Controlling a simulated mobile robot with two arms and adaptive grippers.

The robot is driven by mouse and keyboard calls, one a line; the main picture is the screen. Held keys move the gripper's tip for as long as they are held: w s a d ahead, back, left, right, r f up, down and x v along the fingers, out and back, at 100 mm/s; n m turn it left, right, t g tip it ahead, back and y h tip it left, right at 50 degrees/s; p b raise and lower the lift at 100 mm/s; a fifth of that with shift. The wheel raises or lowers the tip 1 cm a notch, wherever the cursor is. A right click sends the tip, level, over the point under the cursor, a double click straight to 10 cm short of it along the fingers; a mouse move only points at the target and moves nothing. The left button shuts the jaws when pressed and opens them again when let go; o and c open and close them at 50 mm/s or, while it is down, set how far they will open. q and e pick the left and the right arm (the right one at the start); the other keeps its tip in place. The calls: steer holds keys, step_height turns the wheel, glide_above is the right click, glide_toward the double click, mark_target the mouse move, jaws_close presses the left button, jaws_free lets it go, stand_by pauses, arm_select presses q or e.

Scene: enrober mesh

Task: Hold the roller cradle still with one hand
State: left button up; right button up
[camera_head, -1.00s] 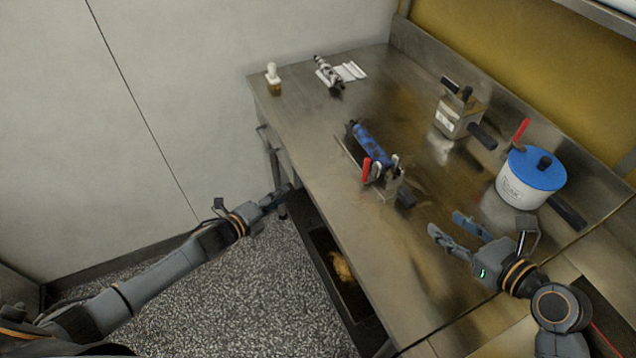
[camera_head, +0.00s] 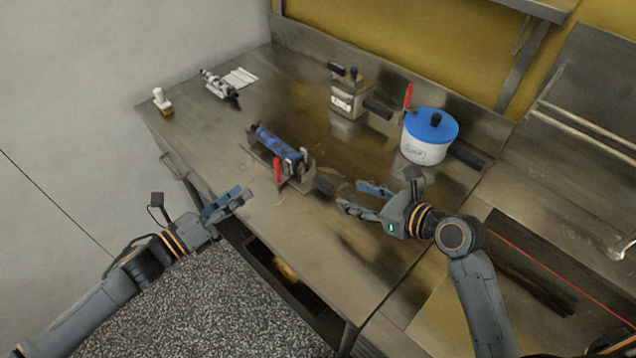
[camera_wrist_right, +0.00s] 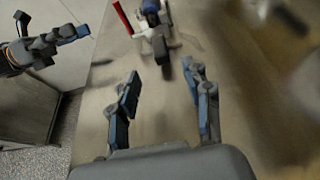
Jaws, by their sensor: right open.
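The roller cradle (camera_head: 302,181) is a metal fixture on the steel table, holding a dark-spotted blue roller (camera_head: 278,143), with a red lever (camera_head: 278,170) and a black handle (camera_head: 324,186) at its near end. Its near end also shows at the top of the right wrist view, with the black handle (camera_wrist_right: 161,50). My right gripper (camera_head: 358,197) is open and empty, right of the cradle and apart from it; in the right wrist view its fingers (camera_wrist_right: 161,78) point toward the handle. My left gripper (camera_head: 240,197) is by the table's left edge, left of the cradle and not touching it; its finger gap is unclear.
A blue-lidded white pot (camera_head: 424,151) and a metal box with black handles (camera_head: 347,99) stand behind my right gripper. A small roller on white cloth (camera_head: 240,79) and a white-topped brush (camera_head: 162,101) sit at the far left. Bare table lies in front of the cradle.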

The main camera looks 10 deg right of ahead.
mark_target(331, 187)
steer(key=x, duration=1)
steer(key=shift+w+a+f, duration=0.1)
steer(key=shift+w+f, duration=0.1)
jaws_close()
stand_by(0.3)
